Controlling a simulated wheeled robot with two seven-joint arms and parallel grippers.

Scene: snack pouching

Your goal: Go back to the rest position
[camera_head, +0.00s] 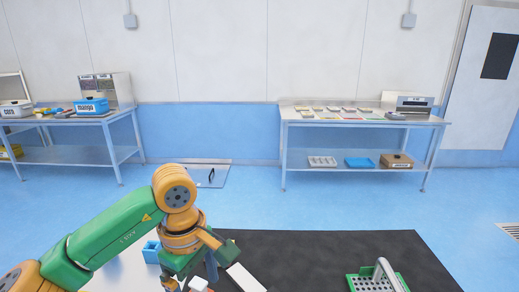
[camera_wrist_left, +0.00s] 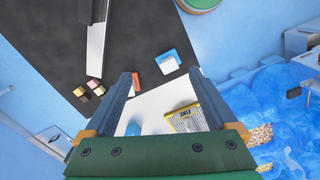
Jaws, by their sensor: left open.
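My left gripper (camera_wrist_left: 162,76) is open in the left wrist view, with its two grey-blue fingers spread and nothing visible between the tips. In the head view my green and orange left arm bends down at the lower left, and the gripper is partly cut off by the bottom edge. My right gripper is in neither view.
A black mat (camera_head: 340,250) covers the near surface. A green perforated holder (camera_head: 362,283) with a grey arch stands at its right. A blue container (camera_head: 151,251) is beside my arm. Several small blocks (camera_wrist_left: 92,88) lie on the mat. Two side tables stand far back.

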